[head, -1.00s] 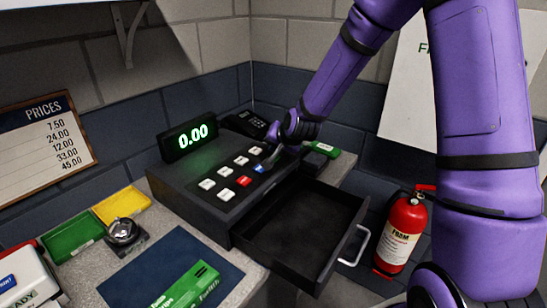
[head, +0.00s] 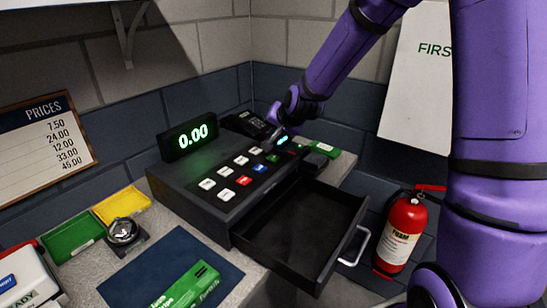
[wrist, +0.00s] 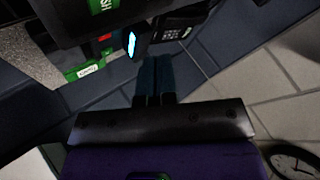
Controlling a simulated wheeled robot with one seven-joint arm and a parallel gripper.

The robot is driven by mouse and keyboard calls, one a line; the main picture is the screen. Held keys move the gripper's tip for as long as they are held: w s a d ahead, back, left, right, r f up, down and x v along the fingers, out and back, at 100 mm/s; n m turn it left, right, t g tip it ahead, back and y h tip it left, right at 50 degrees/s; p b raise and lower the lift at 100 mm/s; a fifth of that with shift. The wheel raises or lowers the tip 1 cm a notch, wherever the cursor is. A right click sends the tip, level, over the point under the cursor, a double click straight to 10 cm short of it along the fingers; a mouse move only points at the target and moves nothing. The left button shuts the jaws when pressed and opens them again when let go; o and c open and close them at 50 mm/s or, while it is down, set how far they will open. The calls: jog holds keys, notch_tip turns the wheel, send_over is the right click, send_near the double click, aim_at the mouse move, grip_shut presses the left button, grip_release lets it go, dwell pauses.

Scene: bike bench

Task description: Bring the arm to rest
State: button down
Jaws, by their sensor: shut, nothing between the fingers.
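My gripper (head: 276,112) is above the back right of the cash register (head: 190,195), clear of its buttons. In the wrist view its dark fingers (wrist: 155,64) are together with nothing between them. My purple arm reaches in from the upper right. The register's drawer (head: 300,235) is pulled out and looks empty. The green display (head: 193,131) reads 0.00. A small lit screen (head: 283,140) stands by the register's back edge, below my wrist; it also shows in the wrist view (wrist: 131,43).
A card terminal (head: 246,123) sits behind the register, close to my gripper. A green item (head: 324,149) lies on the counter's right end. A red fire extinguisher (head: 403,235) stands at the right. The walls meet behind the register. A clock (wrist: 295,162) shows in the wrist view.

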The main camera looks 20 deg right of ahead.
dwell(0.4)
jog(key=s+d+r+n+g+h, duration=0.2)
jog(key=s+r+n, duration=0.2)
jog(key=s+r, duration=1.2)
jog(key=s+d+r+n+g, duration=0.1)
jog(key=s+d, duration=0.1)
jog(key=s, duration=0.8)
jog(key=s+d+r+n, duration=0.1)
jog(key=s+d, duration=0.1)
jog(key=s, duration=0.9)
jog(key=shift+s+d+n+g, duration=0.15)
jog(key=shift+s+n+g, duration=0.15)
jog(key=shift+g, duration=0.1)
jog(key=shift+w, duration=0.1)
